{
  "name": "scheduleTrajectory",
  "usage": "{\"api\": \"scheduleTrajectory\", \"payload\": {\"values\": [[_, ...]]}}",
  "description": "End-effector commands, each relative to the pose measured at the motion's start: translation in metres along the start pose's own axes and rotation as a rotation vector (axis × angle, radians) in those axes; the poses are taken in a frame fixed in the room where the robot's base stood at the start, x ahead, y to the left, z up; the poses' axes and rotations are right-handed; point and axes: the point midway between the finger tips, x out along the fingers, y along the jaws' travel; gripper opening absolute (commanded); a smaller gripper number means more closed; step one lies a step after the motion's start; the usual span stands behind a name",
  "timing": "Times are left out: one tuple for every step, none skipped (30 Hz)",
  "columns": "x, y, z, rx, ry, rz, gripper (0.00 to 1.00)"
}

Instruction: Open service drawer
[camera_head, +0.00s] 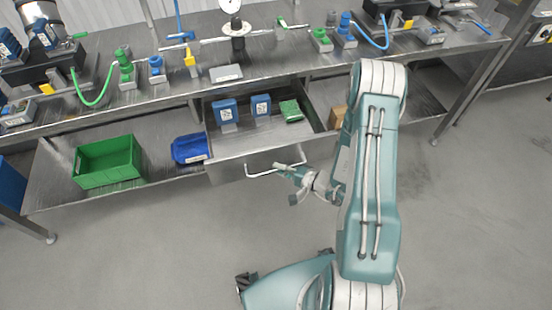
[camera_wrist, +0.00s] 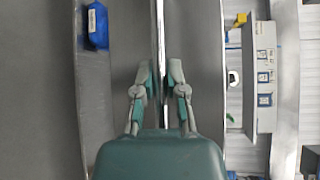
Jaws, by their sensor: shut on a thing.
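The service drawer (camera_head: 262,146) under the workbench stands pulled out, with its inside showing. Two blue packs (camera_head: 225,111) and a green pack (camera_head: 291,110) are in it. A pale bar handle (camera_head: 262,173) runs along the drawer's front. My gripper (camera_head: 299,167) is at the right part of this handle and shut on it. In the wrist view my gripper's two fingers (camera_wrist: 159,78) sit on either side of the bar handle (camera_wrist: 159,30). The exact contact of the fingertips is hard to make out.
A green crate (camera_head: 107,162) and a blue bin (camera_head: 190,149) stand on the lower shelf left of the drawer. The workbench top (camera_head: 275,67) holds several valves, hoses and tools. The grey floor in front of the drawer is clear apart from my base.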

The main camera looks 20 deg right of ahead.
Motion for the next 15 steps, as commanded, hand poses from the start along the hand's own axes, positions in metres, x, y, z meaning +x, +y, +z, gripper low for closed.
{"api": "scheduleTrajectory", "payload": {"values": [[-0.005,0.005,0.005,0.007,0.001,0.011,0.00],[-0.007,0.005,0.007,0.007,0.001,0.011,0.00],[-0.009,0.006,0.010,0.006,0.001,0.011,0.00],[-0.011,0.006,0.011,0.006,0.001,0.011,0.00],[-0.012,0.007,0.013,0.006,0.001,0.010,0.00],[-0.014,0.007,0.014,0.005,0.000,0.010,0.00],[-0.015,0.007,0.015,0.005,0.000,0.010,0.00],[-0.015,0.008,0.016,0.004,0.000,0.010,0.00],[-0.016,0.008,0.017,0.004,0.000,0.010,0.00],[-0.016,0.008,0.017,0.004,0.000,0.010,0.00],[-0.017,0.008,0.018,0.003,0.000,0.010,0.00],[-0.017,0.008,0.018,0.003,0.000,0.010,0.00],[-0.017,0.008,0.018,0.003,0.000,0.010,0.00],[-0.017,0.008,0.018,0.003,0.000,0.010,0.00],[-0.017,0.008,0.018,0.003,0.000,0.010,0.00]]}}
